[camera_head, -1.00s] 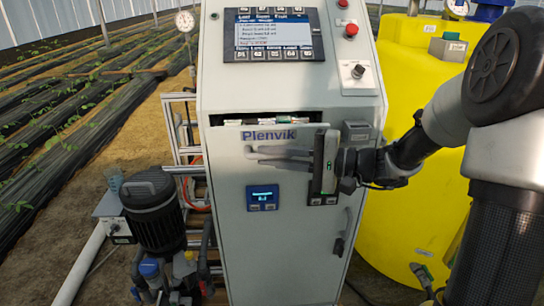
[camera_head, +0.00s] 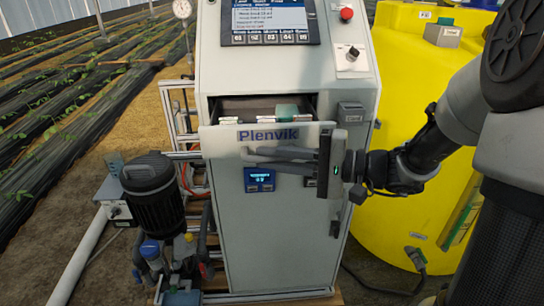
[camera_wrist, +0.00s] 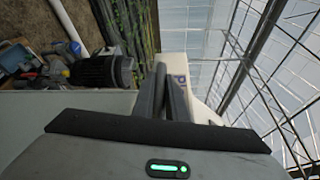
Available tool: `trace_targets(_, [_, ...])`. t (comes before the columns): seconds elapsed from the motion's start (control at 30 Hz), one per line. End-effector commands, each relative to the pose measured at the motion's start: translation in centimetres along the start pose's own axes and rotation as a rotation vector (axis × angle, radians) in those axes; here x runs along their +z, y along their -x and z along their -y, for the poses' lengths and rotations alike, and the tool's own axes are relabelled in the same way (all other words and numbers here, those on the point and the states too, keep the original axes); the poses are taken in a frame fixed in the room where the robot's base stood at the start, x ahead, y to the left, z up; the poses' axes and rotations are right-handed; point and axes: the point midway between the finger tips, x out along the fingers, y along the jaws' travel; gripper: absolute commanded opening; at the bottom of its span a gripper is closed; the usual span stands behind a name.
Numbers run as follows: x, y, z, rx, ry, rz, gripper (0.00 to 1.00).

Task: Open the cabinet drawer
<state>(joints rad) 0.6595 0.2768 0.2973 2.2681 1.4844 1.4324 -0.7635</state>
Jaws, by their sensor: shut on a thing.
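The light grey cabinet (camera_head: 283,235) stands in the middle of the head view. Its drawer (camera_head: 222,143), with the "Plenvik" label on the front, is pulled partly out below the control panel. Several small white and green items show inside it. My gripper (camera_head: 248,158) lies across the lower part of the drawer front, its long fingers pointing left. The fingers are shut at the drawer front; the part they grip is hidden behind them. In the wrist view my fingers (camera_wrist: 168,92) are close together against the pale cabinet.
A black motor pump (camera_head: 152,190) and pipes stand left of the cabinet. A large yellow tank (camera_head: 412,120) is on the right, behind my arm. A cabinet door handle (camera_head: 340,215) is below my gripper. A cable lies on the floor at right.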

Motion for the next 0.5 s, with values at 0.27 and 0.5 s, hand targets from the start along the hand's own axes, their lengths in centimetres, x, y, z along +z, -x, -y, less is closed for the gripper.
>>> trace_targets(0.27, [0.01,-0.02,0.0,0.0,0.0,0.001,0.31])
trace_targets(0.5, [-0.04,0.2,0.01,0.0,0.0,0.0,0.31])
